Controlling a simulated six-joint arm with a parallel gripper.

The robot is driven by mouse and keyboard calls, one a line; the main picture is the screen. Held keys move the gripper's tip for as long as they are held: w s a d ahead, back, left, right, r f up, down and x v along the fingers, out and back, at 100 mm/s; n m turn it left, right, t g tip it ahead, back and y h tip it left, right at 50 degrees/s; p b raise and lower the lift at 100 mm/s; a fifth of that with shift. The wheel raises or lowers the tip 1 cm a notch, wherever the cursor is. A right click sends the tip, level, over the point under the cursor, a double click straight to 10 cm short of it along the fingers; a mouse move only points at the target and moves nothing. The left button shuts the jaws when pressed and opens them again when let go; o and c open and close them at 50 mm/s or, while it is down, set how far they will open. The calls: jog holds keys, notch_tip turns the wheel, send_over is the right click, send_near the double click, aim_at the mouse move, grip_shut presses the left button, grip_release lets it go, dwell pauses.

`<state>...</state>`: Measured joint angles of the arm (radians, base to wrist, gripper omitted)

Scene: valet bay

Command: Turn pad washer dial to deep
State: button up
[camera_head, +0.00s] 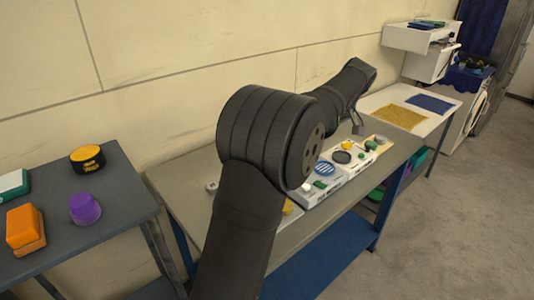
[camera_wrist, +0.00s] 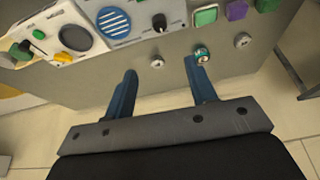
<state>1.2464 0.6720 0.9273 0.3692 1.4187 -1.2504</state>
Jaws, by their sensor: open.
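My gripper (camera_wrist: 160,66) is open and empty in the wrist view, its two blue fingers apart and pointing at the grey bench. In the head view my gripper (camera_head: 357,126) is over the bench, partly hidden by my arm. A black knob with a pale pointer (camera_wrist: 160,22) sits on a light unit beside a blue-striped disc (camera_wrist: 113,22), beyond the fingertips and not touched. Another white unit to its left has a dark disc (camera_wrist: 75,37), a yellow knob (camera_wrist: 62,57) and a green knob (camera_wrist: 38,34). Labels are too small to read, so I cannot tell which dial is the pad washer's.
Small silver knobs (camera_wrist: 242,40) and a green-and-white round piece (camera_wrist: 202,52) are near the right finger. At left, another table holds an orange block (camera_head: 25,229) and a purple knob-shaped piece (camera_head: 85,208).

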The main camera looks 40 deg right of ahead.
jog(key=w+a+f+m+g+h, duration=0.15)
jog(key=w+a+m+h, duration=0.35)
jog(key=m, duration=0.7)
jog(key=shift+g+y, duration=0.25)
jog(key=shift+y, duration=0.25)
jog(key=x, duration=1.1)
jog(key=s+a+x, duration=0.1)
jog(key=x, duration=0.4)
jog(key=shift+f, duration=0.5)
jog(key=c, duration=1)
jog(key=shift+o, duration=0.2)
